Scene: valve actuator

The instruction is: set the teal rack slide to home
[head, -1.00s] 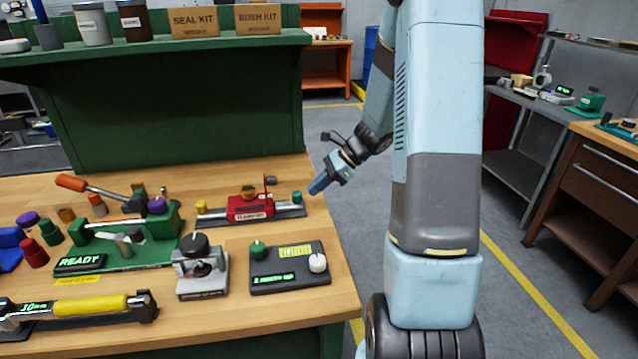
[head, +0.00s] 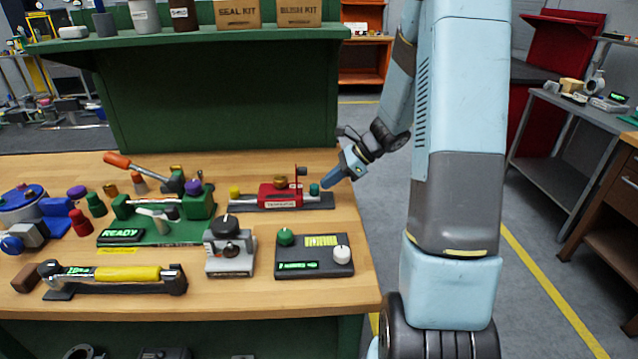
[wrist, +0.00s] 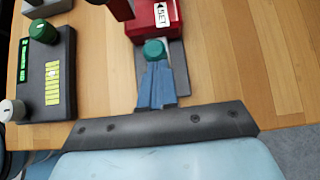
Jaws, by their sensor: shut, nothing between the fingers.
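The teal knob (head: 314,189) sits at the right end of a dark rail (head: 262,206), close to the right side of a red block (head: 279,197). A yellow knob (head: 235,191) is on the left side of the block. My gripper (head: 330,180) has its blue fingers together, pointing down-left at the teal knob from the right. In the wrist view the fingertips (wrist: 156,66) are right at the teal knob (wrist: 154,48) and hide part of its near side. They look to be against it, though contact is hard to tell.
A black box with a green knob and a white knob (head: 315,256) stands in front of the rail. A grey unit with a black knob (head: 228,246) is left of it. A green shelf stand (head: 228,100) rises behind. The bench's right edge is near my gripper.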

